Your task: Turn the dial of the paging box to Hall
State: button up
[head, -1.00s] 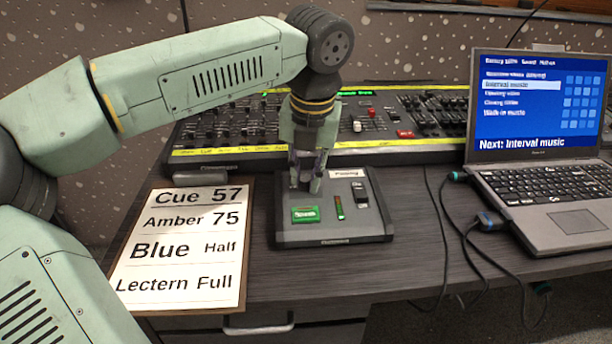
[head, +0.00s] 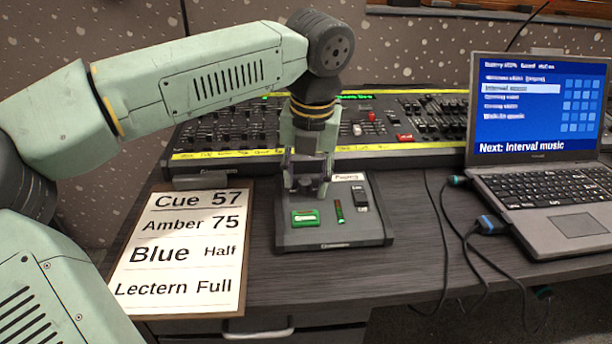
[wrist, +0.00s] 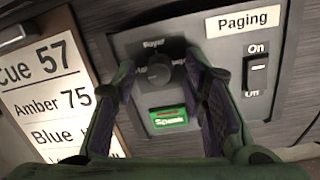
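The grey paging box (head: 335,232) stands on the desk in front of the lighting console. Its dark round dial (wrist: 162,72) shows in the wrist view, above a green screen (wrist: 167,118). "Foyer" is legible above the dial; the labels beside it are partly covered, and I cannot tell where its pointer stands. My gripper (head: 308,190) points down over the back left of the box and hides the dial in the head view. In the wrist view its fingers are open, one on each side of the dial, with a gap visible.
An On/Off rocker switch (wrist: 258,68) sits right of the dial. A cue sheet (head: 180,255) lies left of the box. The fader console (head: 410,152) is close behind, and a laptop (head: 540,185) with cables stands to the right.

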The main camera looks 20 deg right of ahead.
aim_at(310, 201)
notch_tip(310, 201, up, 12)
jog(key=s, duration=0.2)
dwell(0.4)
jog(key=shift+s+f, duration=0.1)
